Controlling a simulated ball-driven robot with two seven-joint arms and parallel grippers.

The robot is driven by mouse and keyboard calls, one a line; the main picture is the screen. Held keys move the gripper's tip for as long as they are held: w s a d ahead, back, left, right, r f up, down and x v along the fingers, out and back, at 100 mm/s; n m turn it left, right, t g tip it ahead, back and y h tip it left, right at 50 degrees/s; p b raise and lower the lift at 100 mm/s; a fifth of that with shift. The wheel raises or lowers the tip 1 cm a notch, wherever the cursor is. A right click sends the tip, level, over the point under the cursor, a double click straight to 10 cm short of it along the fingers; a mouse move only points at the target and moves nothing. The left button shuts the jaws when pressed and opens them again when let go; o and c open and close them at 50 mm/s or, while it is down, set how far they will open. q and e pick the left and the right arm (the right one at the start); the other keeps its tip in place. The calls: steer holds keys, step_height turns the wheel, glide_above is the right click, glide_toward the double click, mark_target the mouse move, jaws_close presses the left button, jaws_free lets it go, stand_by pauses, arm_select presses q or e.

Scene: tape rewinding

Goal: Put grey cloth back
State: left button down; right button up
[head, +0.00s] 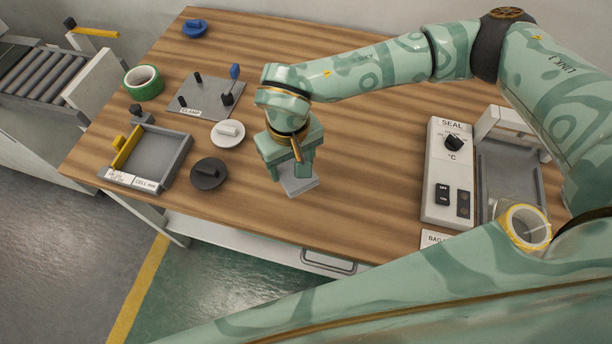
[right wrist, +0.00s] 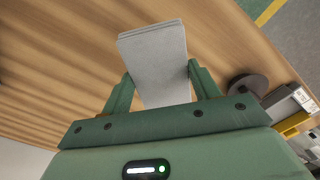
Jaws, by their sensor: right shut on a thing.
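The grey cloth (head: 303,187) is a folded, flat, light grey pad near the front middle of the wooden table. My right gripper (head: 290,172) is shut on it from above, with the fingers on its two sides. In the right wrist view the cloth (right wrist: 155,55) lies between the two fingers (right wrist: 160,82) and extends out past their tips. I cannot tell whether the cloth touches the table or is held just above it. My left gripper is not in view.
Left of the cloth are a black disc (head: 209,173), a white disc (head: 228,133), the cell tray (head: 180,160), the clamp plate (head: 205,95) and green tape (head: 143,83). On the right are the seal unit (head: 446,190) and a yellow-edged roll (head: 526,228). The table (head: 365,170) between is clear.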

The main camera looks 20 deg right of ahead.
steer(key=d+f, duration=0.2)
steer(key=shift+s+f, duration=0.3)
steer(key=shift+f, duration=0.05)
steer(key=f, duration=0.1)
steer(key=f+b, duration=0.1)
steer(key=f, duration=0.2)
steer(key=shift+s+d+b, duration=0.15)
steer(key=shift+d+b, duration=0.15)
steer(key=shift+r, duration=0.1)
steer(key=o, duration=1)
step_height(320, 180, up, 11)
steer(key=p, duration=0.3)
steer(key=shift+r, duration=0.55)
